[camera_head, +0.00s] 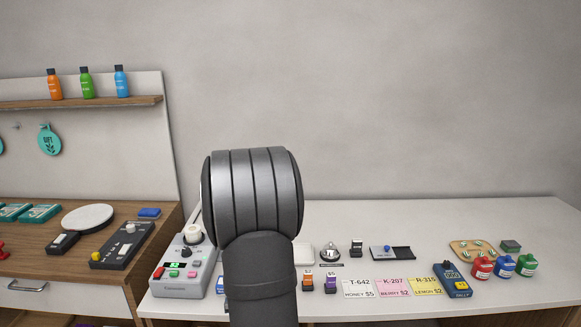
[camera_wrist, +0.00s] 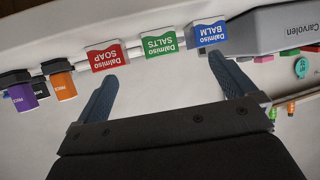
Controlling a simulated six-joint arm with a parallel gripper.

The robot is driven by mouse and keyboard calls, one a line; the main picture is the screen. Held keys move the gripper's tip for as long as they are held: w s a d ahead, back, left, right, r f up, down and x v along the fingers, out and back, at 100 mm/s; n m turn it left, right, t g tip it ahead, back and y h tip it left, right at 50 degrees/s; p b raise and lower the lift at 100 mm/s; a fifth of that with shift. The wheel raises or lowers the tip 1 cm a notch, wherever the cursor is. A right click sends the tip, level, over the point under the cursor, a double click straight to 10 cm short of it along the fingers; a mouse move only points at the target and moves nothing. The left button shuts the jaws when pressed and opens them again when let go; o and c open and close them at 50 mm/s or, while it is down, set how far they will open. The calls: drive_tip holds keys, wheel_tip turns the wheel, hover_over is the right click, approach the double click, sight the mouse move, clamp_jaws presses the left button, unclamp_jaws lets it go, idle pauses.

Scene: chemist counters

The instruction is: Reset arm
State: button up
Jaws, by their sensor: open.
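My gripper (camera_wrist: 163,70) shows in the wrist view with its two blue-grey fingers spread apart and nothing between them. Beyond the fingertips are a red soap box (camera_wrist: 106,57), a green salts box (camera_wrist: 160,43) and a blue balm box (camera_wrist: 205,34), with upside-down labels. The fingers overlap or nearly overlap the red and blue boxes in the picture; I cannot tell whether they touch. In the head view my grey arm link rises in front of the white counter (camera_head: 400,300) and hides my gripper and the counter behind it.
A grey machine (camera_head: 182,270) with buttons stands left of my arm; it also shows in the wrist view (camera_wrist: 275,27). Cards including a honey one (camera_head: 358,288), a blue reader (camera_head: 452,279) and several bottles including a red one (camera_head: 481,266) are at right. Space above the counter is clear.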

drive_tip(key=v, duration=1)
drive_tip(key=w+a+r+n+g, duration=0.2)
drive_tip(key=w+a, duration=0.3)
drive_tip(key=a, duration=0.1)
drive_tip(key=w+a+r+n+g, duration=0.1)
drive_tip(key=w+a+r+g, duration=0.1)
drive_tip(key=w+a, duration=0.3)
drive_tip(key=w+a+r+n+g, duration=0.2)
drive_tip(key=w+a, duration=0.3)
drive_tip(key=a, duration=0.3)
drive_tip(key=shift+w+a+r+n+g+y, duration=0.1)
drive_tip(key=shift+a+r+n+g+y, duration=0.3)
drive_tip(key=shift+g, duration=0.4)
drive_tip(key=s+a+r+n+g+h, duration=0.1)
drive_tip(key=a+r+n+g, duration=0.1)
drive_tip(key=a+r, duration=0.5)
drive_tip(key=shift+s+a+r+n+g, duration=0.25)
drive_tip(key=shift+a+r+n+g, duration=0.1)
drive_tip(key=shift+g, duration=0.15)
